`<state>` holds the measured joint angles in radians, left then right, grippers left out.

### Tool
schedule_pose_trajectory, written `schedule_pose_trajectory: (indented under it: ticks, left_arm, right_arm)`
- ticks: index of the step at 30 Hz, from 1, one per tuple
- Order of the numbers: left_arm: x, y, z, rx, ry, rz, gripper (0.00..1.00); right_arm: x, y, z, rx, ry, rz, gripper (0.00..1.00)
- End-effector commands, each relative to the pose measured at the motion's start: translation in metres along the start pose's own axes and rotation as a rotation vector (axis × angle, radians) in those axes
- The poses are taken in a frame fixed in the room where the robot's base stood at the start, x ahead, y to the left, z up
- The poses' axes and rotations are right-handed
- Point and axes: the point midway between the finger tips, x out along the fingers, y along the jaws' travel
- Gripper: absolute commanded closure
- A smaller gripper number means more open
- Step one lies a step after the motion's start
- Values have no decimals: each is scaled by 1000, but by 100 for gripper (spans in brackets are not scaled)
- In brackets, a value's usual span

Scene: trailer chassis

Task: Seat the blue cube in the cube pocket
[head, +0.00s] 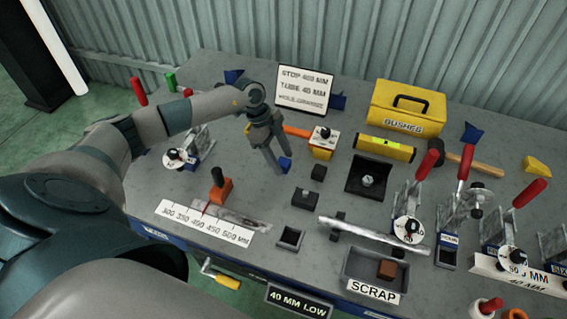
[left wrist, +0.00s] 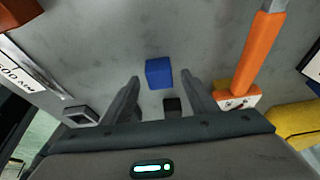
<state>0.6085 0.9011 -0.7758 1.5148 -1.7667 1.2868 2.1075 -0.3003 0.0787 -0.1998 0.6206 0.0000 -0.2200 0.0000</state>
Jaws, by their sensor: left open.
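The blue cube (head: 286,165) rests on the grey bench top. My left gripper (head: 279,171) is open above it, pointing down, and its fingers partly hide the cube in the head view. In the left wrist view the cube (left wrist: 159,73) shows between and just beyond the two open fingertips (left wrist: 162,82), with a gap on each side. Two small square holders stand toward the bench front: a dark block (head: 305,198) and an open grey box (head: 290,237). I cannot tell which is the cube pocket. A grey holder also shows in the left wrist view (left wrist: 80,116). My right gripper is not in view.
An orange-based stop (head: 220,190) and a ruler (head: 205,222) lie to the left front. A scrap tray (head: 350,263) and several red-handled clamps (head: 408,228) fill the right.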

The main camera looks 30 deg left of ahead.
Motion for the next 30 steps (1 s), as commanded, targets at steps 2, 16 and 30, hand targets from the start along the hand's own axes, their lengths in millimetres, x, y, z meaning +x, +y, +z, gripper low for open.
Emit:
schedule_pose_trajectory:
  ticks: [2, 16, 30]
  left_arm:
    - [0, 0, 0, 0, 0, 0, 47]
    - [0, 0, 0, 0, -1, 0, 76]
    - [-3, 0, -1, 0, -1, -1, 92]
  right_arm:
    - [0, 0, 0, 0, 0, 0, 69]
    - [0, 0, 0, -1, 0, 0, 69]
    - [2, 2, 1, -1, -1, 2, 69]
